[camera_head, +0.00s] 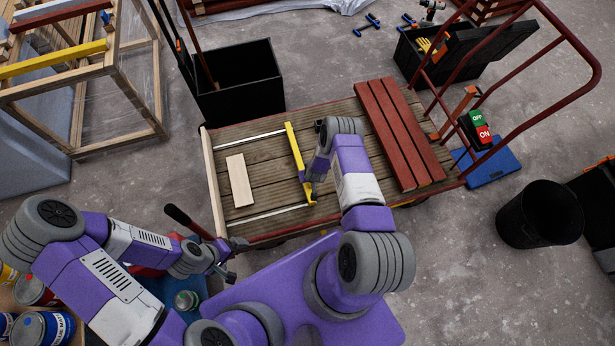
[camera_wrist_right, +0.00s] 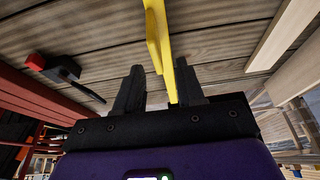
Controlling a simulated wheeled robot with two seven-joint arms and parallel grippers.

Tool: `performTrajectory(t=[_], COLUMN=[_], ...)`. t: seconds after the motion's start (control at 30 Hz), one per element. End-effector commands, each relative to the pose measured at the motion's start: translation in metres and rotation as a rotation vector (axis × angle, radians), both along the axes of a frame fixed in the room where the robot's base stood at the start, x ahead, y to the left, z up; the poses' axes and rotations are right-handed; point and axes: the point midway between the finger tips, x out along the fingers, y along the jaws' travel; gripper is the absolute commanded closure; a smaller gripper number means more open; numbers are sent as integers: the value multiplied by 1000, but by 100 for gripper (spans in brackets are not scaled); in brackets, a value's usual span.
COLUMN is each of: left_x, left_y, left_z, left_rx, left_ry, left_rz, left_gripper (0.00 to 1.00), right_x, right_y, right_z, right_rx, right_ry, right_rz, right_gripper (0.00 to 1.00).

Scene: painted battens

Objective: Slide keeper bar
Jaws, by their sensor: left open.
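The keeper bar appears to be the yellow bar (camera_head: 293,150) lying across the plank deck of a cart (camera_head: 265,160), between two thin pale rails (camera_head: 252,140). In the right wrist view the yellow bar (camera_wrist_right: 157,35) runs between the fingers of my right gripper (camera_wrist_right: 160,92). Those fingers stand apart, with a gap visible on the bar's left side. In the head view my right gripper (camera_head: 311,187) is at the bar's near end, partly hidden by its own arm. My left gripper (camera_head: 229,262) is open and empty, low beside the cart's near left corner.
A pale wooden board (camera_head: 239,180) lies left of the bar. Dark red slats (camera_head: 400,132) cover the deck's right part. A black bin (camera_head: 240,82) stands behind the cart, a black bucket (camera_head: 540,214) to its right. A red handrail (camera_head: 565,35) rises at the cart's right end.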

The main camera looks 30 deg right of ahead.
Motion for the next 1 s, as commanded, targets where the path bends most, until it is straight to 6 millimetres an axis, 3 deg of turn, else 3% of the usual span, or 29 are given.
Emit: performTrajectory(t=[0.6, 1.0], left_x=[0, 0], left_y=[0, 0], left_z=[-37, -39], left_rx=[0, 0], left_ry=[0, 0], left_rz=[0, 0], left_gripper=[0, 0], right_x=[29, 32], right_y=[-13, -14], right_z=[-70, -75], right_rx=[-18, -17], right_ry=[-10, -9], right_rz=[-1, 0], right_gripper=[62, 62])
